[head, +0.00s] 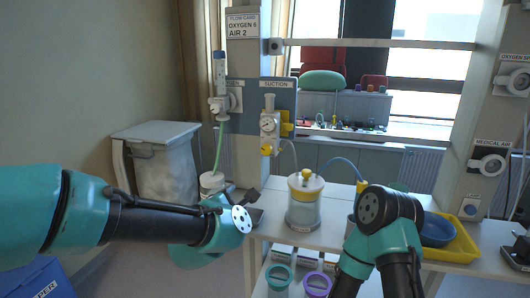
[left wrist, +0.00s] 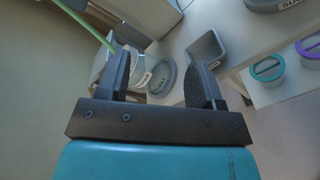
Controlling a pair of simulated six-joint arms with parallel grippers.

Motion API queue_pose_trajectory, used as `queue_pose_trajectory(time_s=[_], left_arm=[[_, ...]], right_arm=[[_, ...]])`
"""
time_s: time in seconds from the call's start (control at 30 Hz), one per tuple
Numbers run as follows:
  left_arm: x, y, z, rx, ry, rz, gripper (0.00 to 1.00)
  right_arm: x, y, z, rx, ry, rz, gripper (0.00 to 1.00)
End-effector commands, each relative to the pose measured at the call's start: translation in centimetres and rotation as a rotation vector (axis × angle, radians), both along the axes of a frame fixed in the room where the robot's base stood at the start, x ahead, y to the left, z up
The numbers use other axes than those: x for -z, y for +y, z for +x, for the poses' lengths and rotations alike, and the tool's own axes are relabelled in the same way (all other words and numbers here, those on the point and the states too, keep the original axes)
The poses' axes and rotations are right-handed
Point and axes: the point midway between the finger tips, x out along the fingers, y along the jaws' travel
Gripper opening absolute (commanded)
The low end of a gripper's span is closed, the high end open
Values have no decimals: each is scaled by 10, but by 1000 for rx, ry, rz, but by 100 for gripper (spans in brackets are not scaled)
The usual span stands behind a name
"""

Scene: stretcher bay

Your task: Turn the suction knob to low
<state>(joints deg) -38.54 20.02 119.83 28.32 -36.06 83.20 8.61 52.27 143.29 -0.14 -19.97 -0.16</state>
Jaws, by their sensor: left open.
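The suction unit (head: 268,124) hangs on the blue-grey wall rail under the SUCTION label, with a round gauge and yellow parts on its right side and below. A yellow knob-like part (head: 266,149) shows at its lower end; its setting is too small to read. My left gripper (head: 251,202) is below and left of the unit, apart from it, near the shelf's left edge. In the left wrist view its two dark fingers (left wrist: 160,65) are spread with nothing between them. My right arm comes in at the lower right; its gripper does not show.
A clear suction jar (head: 303,205) with a yellow-topped lid and hoses stands on the white shelf. A flowmeter (head: 220,95) with a green tube hangs left of the unit. A yellow tray (head: 462,246) with a blue bowl is at right. A covered bin (head: 160,165) stands at left.

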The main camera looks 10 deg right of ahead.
Motion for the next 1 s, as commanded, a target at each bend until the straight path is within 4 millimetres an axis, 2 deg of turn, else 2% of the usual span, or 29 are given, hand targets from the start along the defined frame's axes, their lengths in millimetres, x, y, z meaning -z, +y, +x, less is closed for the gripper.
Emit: queue_pose_trajectory(time_s=[0.03,0.1,0.23,0.67,0.87,1.0], left_arm=[[-29,-11,-9,1,-17,-88,60],[-54,-19,-18,-1,-20,-186,60],[-77,-26,-27,-3,-21,-281,60],[-78,-27,-24,-4,-20,-291,60],[-78,-35,-9,-4,-19,-289,60],[-77,-44,11,-4,-20,-289,60]], right_arm=[[0,0,0,0,0,0,58],[0,0,0,0,0,0,58],[0,0,0,0,0,0,58],[0,0,0,0,0,0,58],[0,0,0,0,0,0,58],[0,0,0,0,0,0,58]])
